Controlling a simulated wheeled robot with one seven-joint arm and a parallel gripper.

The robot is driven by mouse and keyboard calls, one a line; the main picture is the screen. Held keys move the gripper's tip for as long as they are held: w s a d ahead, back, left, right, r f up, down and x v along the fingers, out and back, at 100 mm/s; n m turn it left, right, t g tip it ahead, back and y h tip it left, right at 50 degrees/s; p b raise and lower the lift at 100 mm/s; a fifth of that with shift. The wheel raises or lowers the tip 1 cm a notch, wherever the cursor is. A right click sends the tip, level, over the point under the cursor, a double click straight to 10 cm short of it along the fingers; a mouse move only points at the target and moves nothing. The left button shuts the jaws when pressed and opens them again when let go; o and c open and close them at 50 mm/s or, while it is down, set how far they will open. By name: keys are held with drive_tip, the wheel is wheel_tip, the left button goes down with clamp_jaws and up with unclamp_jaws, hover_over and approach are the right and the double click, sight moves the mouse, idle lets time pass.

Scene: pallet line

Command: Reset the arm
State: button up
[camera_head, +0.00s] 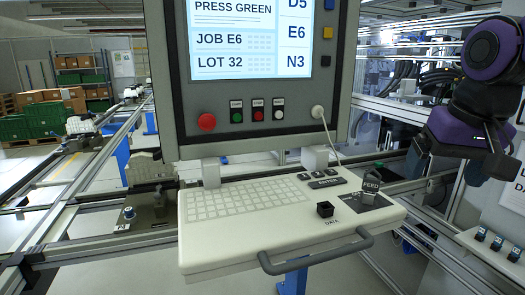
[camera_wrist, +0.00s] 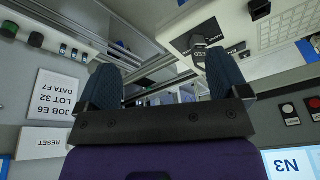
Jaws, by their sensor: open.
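My arm hangs at the upper right of the head view, purple and black. My gripper (camera_wrist: 164,78) shows in the wrist view with its two dark blue fingers wide apart. Nothing is between them; only metal rails and floor equipment show beyond the gap.
A grey handle bar (camera_head: 315,258) juts from the shelf's front. The panel has a red button (camera_head: 206,122) and a white cable plug (camera_head: 317,111). Machine rails (camera_head: 430,110) run behind my arm.

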drive_tip(key=s+d+f+n+t, duration=0.2)
drive_tip(key=s, duration=0.6)
drive_tip(key=shift+f, duration=0.3)
idle(0.4)
